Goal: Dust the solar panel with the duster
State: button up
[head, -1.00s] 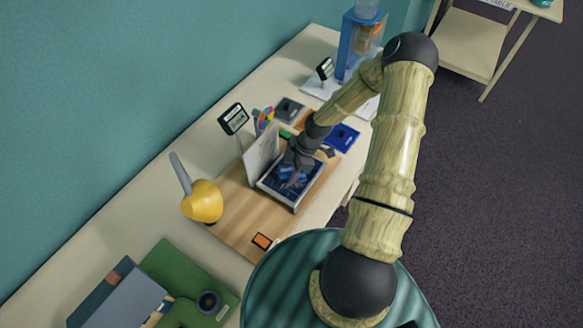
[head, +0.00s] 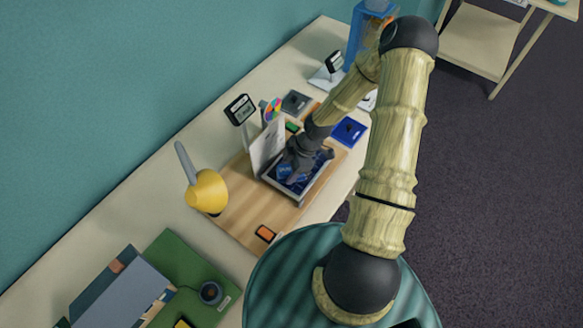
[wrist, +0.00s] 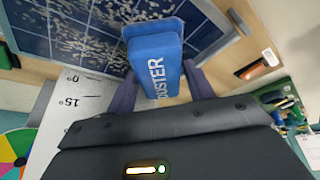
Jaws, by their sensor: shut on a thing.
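The solar panel (head: 311,189) is a dark blue gridded plate in a pale frame on a wooden board. In the wrist view its surface (wrist: 92,57) has many pale dust specks left of the duster, and a cleaner dark blue area to the right. The blue duster (wrist: 156,62), lettered DUSTER, is between the fingers of my gripper (wrist: 160,84), which is shut on it. In the head view my gripper (head: 295,166) is low over the panel. The duster's far end overlaps the panel; contact cannot be told.
An upright white angle board (head: 267,147) stands along the panel's left side. A yellow lamp (head: 207,192) is on the board's left. A small display (head: 240,109), a coloured wheel (head: 271,109) and a blue box (head: 349,131) are close by. An orange-faced item (head: 265,233) lies near the front.

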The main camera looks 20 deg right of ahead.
aim_at(281, 173)
jog(key=shift+s+a+f+b, duration=0.2)
jog(key=shift+s+a, duration=0.25)
jog(key=shift+a, duration=0.1)
jog(key=shift+s+a+f+b, duration=0.15)
jog(key=shift+s+a, duration=0.3)
jog(key=shift+a, duration=0.1)
jog(key=shift+c, duration=0.3)
jog(key=shift+w+a, duration=0.1)
jog(key=shift+a, duration=0.05)
jog(key=shift+o, duration=0.6)
jog(key=shift+w+a+r, duration=0.2)
jog(key=shift+w+a, duration=0.25)
jog(key=shift+w+d+p, duration=0.1)
jog(key=shift+p, duration=0.2)
jog(key=shift+w+d+r+p, duration=0.15)
jog(key=shift+w+d+p, duration=0.25)
jog(key=shift+d, duration=0.15)
jog(key=shift+w+d+r+p, duration=0.1)
jog(key=shift+w+d+p, duration=0.25)
jog(key=shift+d, duration=0.2)
jog(key=shift+w+d+f, duration=0.1)
jog(key=shift+w+d, duration=0.05)
jog(key=shift+w, duration=0.05)
